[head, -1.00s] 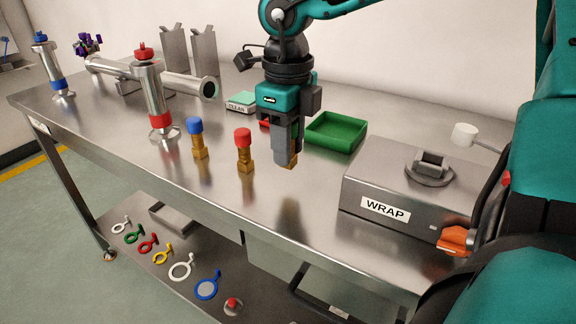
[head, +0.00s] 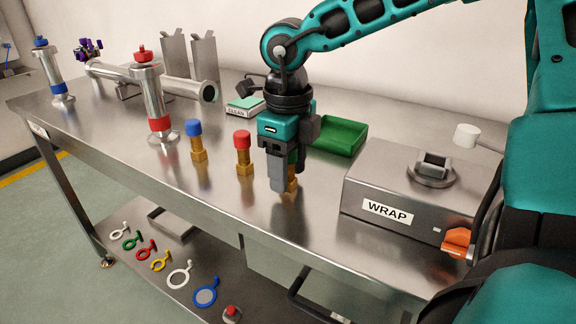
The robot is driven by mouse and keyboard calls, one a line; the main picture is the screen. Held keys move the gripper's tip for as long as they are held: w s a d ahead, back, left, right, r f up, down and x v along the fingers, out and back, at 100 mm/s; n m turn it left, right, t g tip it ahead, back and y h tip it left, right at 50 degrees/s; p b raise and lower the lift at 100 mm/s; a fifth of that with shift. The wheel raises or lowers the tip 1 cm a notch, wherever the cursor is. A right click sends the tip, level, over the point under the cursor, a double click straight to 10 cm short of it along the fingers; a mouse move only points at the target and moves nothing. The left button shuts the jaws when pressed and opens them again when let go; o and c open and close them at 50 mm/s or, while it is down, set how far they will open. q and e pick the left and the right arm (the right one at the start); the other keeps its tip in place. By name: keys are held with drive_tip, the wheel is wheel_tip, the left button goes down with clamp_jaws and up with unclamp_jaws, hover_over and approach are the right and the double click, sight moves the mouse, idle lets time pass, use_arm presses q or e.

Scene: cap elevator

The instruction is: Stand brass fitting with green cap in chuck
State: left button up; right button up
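My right gripper (head: 285,178) hangs over the table to the right of the red-capped fitting and is shut on a brass fitting (head: 293,184). The fitting's lower end shows beside the grey near finger. Its cap is mostly hidden between the fingers; a little green shows there. I cannot tell whether its foot touches the table. A dark round holder with a raised grey block, seemingly the chuck (head: 431,172), sits on top of the steel box labelled WRAP (head: 375,185), right of the gripper. It looks empty. My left gripper is not in view.
A blue-capped fitting (head: 196,141) and a red-capped fitting (head: 243,153) stand left of my gripper. A green tray (head: 342,138) lies behind it. A steel pipe stand with a red band (head: 160,124) stands farther left. The table front is clear.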

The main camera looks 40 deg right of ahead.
drive_tip(key=shift+r+p, duration=0.15)
drive_tip(key=shift+p, duration=0.4)
drive_tip(key=r, duration=0.3)
drive_tip(key=r+p, duration=0.1)
drive_tip(key=r, duration=0.3)
drive_tip(key=d+r, duration=0.1)
drive_tip(key=r, duration=0.3)
drive_tip(key=shift+s+r+p, duration=0.2)
drive_tip(key=shift+r+p, duration=0.05)
drive_tip(key=shift+p, duration=0.1)
drive_tip(key=shift+r, duration=0.55)
